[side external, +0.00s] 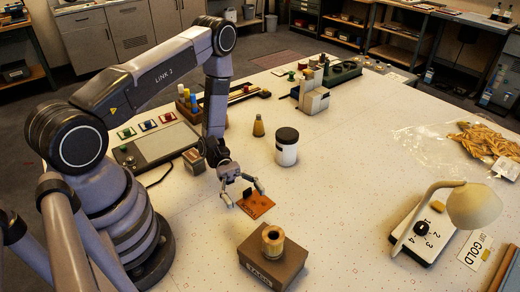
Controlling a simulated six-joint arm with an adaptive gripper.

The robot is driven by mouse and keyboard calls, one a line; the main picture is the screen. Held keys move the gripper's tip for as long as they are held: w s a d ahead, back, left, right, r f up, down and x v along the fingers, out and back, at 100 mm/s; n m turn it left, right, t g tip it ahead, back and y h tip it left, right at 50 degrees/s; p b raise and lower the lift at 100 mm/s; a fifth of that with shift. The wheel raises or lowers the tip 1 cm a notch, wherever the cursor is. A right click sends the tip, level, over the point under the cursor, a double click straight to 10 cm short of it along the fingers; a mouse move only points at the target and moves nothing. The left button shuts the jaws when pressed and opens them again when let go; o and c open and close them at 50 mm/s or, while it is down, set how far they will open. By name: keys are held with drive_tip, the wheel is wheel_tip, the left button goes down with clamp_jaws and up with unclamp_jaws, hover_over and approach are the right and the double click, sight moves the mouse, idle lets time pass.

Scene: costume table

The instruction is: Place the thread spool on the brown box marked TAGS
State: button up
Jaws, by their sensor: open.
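The thread spool (273,241), a tan cylinder with a dark hole in its top, stands upright on top of the brown box (262,268). The box has a label reading TAGS on its front face and sits near the front edge of the view. My gripper (245,196) is open with nothing visible between its fingers. It is behind and slightly left of the spool, apart from it, over a small orange-brown card (259,208) with dark lettering and a small black piece on it.
A white jar with a black lid (287,146) and a small tan cone (258,126) stand behind my gripper. A lamp (472,205) leans over a numbered dial board at the right. The table between jar and lamp is clear.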

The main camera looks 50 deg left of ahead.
wheel_tip(320, 180, up, 16)
drive_tip(key=s+a+m+g+y, duration=0.2)
drive_tip(key=a+m+g+y, duration=0.1)
drive_tip(key=m+y, duration=0.65)
drive_tip(key=s+a+r+m+t+y, duration=0.3)
drive_tip(key=s+r+t+y, duration=0.1)
drive_tip(key=r, duration=0.4)
drive_tip(key=s+a+r+m+t+y, duration=0.3)
drive_tip(key=s+r+t+y, duration=0.1)
drive_tip(key=r+t, duration=0.3)
drive_tip(key=shift+s+a+r+m, duration=0.3)
drive_tip(key=shift+s+r+m, duration=0.05)
drive_tip(key=shift+r, duration=0.05)
